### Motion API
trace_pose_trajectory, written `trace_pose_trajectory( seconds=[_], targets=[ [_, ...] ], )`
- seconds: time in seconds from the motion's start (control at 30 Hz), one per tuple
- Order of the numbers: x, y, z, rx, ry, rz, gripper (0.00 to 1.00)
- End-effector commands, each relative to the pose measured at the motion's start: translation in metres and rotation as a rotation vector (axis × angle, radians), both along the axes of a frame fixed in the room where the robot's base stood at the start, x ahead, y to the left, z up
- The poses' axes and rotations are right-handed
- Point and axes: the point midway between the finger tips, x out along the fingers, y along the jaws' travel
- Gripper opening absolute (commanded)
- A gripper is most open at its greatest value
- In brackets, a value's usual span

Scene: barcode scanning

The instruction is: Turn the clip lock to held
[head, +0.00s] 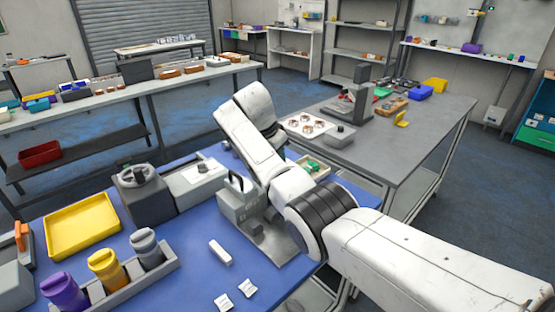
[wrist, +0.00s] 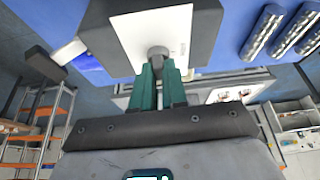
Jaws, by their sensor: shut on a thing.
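In the wrist view, my gripper (wrist: 158,68) has its green fingers closed on a round grey knob (wrist: 157,53). The knob stands out from a white panel (wrist: 178,30) on a dark grey block (wrist: 205,25); it may be the clip lock. Its setting cannot be read. In the head view, my white arm reaches across the blue bench and hides my gripper and the knob. A grey fixture with a handle (head: 238,202) stands beside my arm, partly covered by it.
On the blue bench are a yellow tray (head: 82,205), a rack of lidded cups (head: 165,264), a handwheel unit (head: 142,193) and small white pieces (head: 222,302). A grey table (head: 410,142) with a white tray of rings stands behind my arm.

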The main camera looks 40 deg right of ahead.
Motion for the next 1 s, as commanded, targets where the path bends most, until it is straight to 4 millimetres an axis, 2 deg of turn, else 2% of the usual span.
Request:
trace_pose_trajectory(
  seconds=[0.67, 0.7, 0.93, 1.0],
  targets=[
    [0.0012, -0.0007, 0.002, -0.003, -0.005, -0.062, 0.0],
    [0.0013, -0.0008, 0.002, -0.003, -0.005, -0.062, 0.16],
    [0.0008, -0.0005, 0.0011, -0.002, -0.003, -0.061, 0.38],
    [0.0007, -0.0004, 0.001, -0.001, -0.002, -0.061, 0.38]
  ],
)
